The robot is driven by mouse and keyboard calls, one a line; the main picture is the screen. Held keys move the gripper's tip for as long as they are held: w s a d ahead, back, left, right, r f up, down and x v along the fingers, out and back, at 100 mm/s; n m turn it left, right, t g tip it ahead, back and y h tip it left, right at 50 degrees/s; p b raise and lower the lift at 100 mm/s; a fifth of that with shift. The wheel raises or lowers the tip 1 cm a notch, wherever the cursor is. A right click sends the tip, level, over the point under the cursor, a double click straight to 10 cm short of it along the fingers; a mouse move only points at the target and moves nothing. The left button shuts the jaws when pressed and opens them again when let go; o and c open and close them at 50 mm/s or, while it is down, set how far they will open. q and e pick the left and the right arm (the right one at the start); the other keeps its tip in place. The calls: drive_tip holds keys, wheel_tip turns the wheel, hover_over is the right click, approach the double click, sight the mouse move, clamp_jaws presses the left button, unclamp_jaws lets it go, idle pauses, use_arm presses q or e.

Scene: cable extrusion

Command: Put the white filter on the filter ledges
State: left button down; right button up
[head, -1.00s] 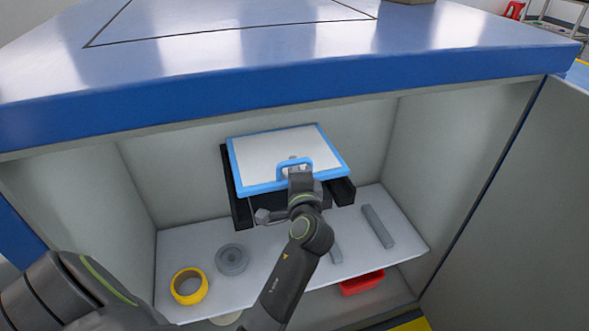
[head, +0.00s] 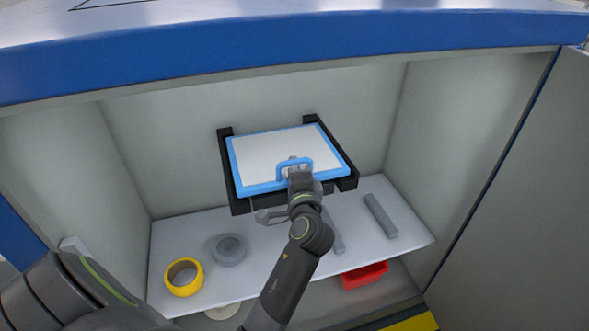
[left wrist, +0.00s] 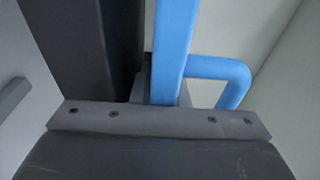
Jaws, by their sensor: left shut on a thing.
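The white filter (head: 272,152) is a flat white panel in a blue frame with a blue loop handle (head: 295,162) at its front. It lies nearly level between and over the black filter ledges (head: 239,204) inside the cabinet. My left gripper (head: 297,172) is shut on the filter's front edge by the handle. In the left wrist view the blue frame (left wrist: 173,50) runs up from my jaws, the handle (left wrist: 237,80) is to its right and a dark ledge (left wrist: 85,45) is to its left. I cannot tell whether the filter touches the ledges. My right gripper is not in view.
Below, a grey shelf (head: 200,232) holds a yellow tape roll (head: 183,277), a grey roll (head: 229,249) and grey bars (head: 379,215). A red bin (head: 364,274) sits lower down. Cabinet walls (head: 440,130) stand at both sides, with the blue top edge (head: 300,55) above.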

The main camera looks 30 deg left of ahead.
use_arm(q)
drive_tip(key=shift+f+b, duration=0.45)
drive_tip(key=shift+f, duration=0.2)
